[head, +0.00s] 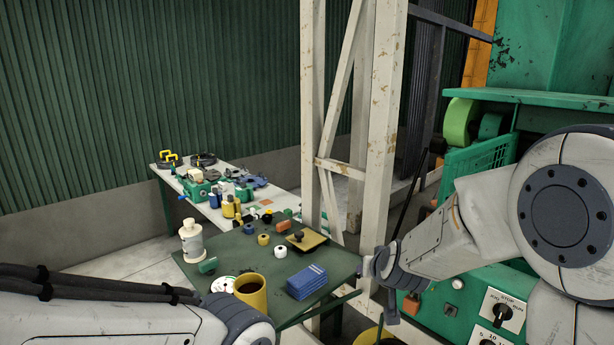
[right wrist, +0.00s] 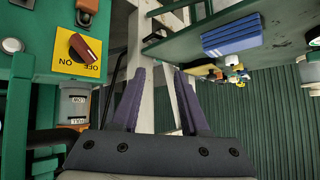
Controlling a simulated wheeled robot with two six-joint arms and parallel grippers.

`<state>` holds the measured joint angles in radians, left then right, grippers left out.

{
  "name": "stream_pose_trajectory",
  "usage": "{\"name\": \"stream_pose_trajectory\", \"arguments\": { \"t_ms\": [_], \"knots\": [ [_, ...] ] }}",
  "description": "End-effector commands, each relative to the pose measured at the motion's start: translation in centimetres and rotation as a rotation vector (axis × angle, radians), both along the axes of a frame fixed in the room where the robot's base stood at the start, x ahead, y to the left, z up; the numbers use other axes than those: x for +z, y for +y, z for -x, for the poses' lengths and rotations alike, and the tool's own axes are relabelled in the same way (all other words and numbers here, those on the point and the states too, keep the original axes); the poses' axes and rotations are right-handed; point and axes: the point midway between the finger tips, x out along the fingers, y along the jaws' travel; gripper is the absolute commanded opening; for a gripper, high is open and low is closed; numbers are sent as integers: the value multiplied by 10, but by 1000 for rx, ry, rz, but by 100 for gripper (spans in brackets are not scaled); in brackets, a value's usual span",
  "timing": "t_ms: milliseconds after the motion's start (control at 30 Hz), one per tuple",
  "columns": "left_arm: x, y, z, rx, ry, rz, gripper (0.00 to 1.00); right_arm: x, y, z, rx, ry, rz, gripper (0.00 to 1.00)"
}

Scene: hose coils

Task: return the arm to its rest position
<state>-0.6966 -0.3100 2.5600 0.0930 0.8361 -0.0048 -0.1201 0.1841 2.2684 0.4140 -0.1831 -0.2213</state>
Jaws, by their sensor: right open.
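My right arm (head: 450,240) reaches in from the right in the head view. My right gripper (head: 372,266) is small there, beside the right edge of the green table. In the right wrist view the purple fingers of my right gripper (right wrist: 162,76) stand apart with nothing held between them. My left arm (head: 110,318) lies along the bottom left of the head view. Its dark wrist end is near the table's front edge, and its gripper is out of view.
The green table (head: 335,262) holds blue folded cloths (head: 307,282), a yellow cup (head: 251,291) and a white bottle (head: 192,241). A beige post (head: 380,130) stands behind it. A green machine (right wrist: 75,25) with a red switch is beside my right gripper.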

Motion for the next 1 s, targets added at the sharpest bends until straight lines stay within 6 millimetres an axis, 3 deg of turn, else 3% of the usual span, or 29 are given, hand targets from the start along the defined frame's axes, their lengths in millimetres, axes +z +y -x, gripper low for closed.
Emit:
{"name": "stream_pose_trajectory", "arguments": {
  "t_ms": [33,200,533,767,1000],
  "knots": [
    [0,0,0,0,0,0,50,-14,-5,26,23,87,2,45],
    [0,0,0,0,0,0,50,-51,-16,99,69,326,20,45],
    [-6,0,0,0,-1,1,50,-88,-39,205,93,641,78,45],
    [-52,0,0,2,1,-1,50,-117,10,224,256,664,115,45],
    [-109,0,0,4,0,0,50,-154,62,269,473,712,172,45]
  ]
}}
